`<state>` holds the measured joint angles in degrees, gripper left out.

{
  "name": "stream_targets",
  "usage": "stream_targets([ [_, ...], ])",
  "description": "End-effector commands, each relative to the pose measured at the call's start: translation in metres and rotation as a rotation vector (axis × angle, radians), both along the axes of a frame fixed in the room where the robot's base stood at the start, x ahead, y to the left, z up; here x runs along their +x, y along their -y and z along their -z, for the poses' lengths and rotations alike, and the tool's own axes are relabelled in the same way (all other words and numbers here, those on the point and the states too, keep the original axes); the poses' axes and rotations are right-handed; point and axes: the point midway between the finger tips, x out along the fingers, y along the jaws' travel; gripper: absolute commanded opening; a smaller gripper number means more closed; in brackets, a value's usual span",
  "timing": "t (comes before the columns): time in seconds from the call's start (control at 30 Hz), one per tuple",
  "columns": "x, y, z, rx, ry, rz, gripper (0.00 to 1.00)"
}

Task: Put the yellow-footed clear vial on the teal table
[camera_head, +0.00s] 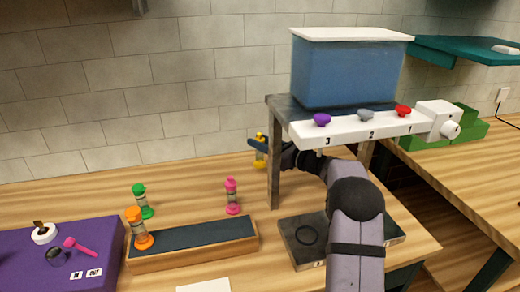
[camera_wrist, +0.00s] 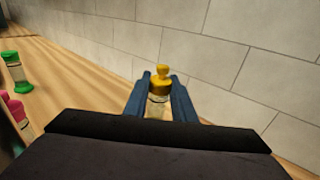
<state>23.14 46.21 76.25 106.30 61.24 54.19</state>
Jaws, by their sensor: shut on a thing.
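My gripper (camera_head: 257,148) reaches behind the dispenser stand, close to the tiled wall. Its blue fingers (camera_wrist: 161,97) are shut on the yellow-footed clear vial (camera_wrist: 160,88), which has a yellow knobbed top and a clear body. In the head view the yellow vial (camera_head: 260,158) is partly hidden by the fingers. Whether its foot touches the wooden worktop cannot be told.
A dispenser with a blue tank (camera_head: 345,72) stands beside my arm. Green (camera_head: 143,201), orange (camera_head: 138,229) and pink (camera_head: 232,197) vials stand at the left and middle. A green box (camera_head: 470,127) is at right.

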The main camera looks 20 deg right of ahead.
Motion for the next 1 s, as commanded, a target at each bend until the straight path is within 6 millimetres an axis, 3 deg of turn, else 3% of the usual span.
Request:
stream_targets([
  [0.27,0.002,-0.001,0.003,0.002,0.002,0.000,0.00],
  [0.57,0.001,-0.001,0.032,0.003,0.002,0.000,0.00],
  [0.93,0.001,-0.001,0.036,0.001,0.004,0.000,0.00],
  [0.97,0.001,-0.001,0.037,0.001,0.001,0.000,0.28],
  [1.0,0.001,-0.001,0.037,0.000,0.000,0.000,0.38],
])
